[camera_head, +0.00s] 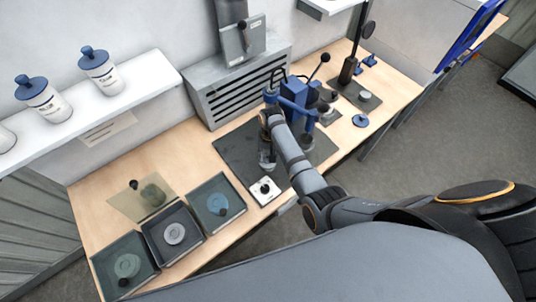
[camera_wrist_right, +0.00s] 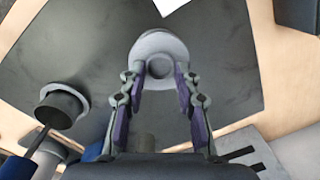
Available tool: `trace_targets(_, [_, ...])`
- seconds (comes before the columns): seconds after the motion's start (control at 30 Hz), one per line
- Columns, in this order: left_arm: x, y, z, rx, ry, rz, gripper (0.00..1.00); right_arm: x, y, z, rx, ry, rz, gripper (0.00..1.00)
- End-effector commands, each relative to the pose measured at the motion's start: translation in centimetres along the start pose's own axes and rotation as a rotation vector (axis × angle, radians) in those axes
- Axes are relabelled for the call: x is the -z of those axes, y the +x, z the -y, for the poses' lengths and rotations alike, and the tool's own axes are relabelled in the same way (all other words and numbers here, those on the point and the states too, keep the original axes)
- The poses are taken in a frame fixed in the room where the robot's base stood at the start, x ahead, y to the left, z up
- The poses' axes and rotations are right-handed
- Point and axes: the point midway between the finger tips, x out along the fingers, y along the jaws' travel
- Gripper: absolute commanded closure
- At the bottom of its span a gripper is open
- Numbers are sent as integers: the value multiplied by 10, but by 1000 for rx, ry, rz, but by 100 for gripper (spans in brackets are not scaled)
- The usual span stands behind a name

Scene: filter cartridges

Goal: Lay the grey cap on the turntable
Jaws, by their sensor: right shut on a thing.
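My right gripper (camera_wrist_right: 158,88) is shut on the grey cap (camera_wrist_right: 158,44), a round grey piece with a round recess, seen between the purple finger pads in the right wrist view. In the head view the right gripper (camera_head: 267,158) is over the dark mat in front of the blue press, and my arm partly hides it. In the wrist view the cap is over the dark mat; its height cannot be told. I cannot pick out the turntable for certain. My left gripper is not in view.
Blue-lidded canisters (camera_head: 45,100) stand on a shelf.

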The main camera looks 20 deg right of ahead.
Motion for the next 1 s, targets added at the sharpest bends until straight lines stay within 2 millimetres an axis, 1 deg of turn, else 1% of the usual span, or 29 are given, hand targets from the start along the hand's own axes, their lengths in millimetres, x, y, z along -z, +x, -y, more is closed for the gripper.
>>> trace_targets(0.1, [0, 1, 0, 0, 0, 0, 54, 0, 2, 0, 0, 0, 0, 100])
trace_targets(0.13, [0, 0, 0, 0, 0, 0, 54, 0, 2, 0, 0, 0, 0, 64])
trace_targets(0.3, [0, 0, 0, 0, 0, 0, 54, 0, 1, 0, 0, 0, 0, 42])
trace_targets(0.57, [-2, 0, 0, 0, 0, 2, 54, 0, 1, 0, 0, 0, 0, 42])
trace_targets(0.67, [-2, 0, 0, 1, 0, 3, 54, 1, -4, 0, 0, 0, -1, 42])
trace_targets(0.77, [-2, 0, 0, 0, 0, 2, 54, 1, -20, 0, 1, 0, -3, 42])
trace_targets(1.0, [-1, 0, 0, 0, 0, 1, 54, 1, -79, 0, 2, -1, -3, 42])
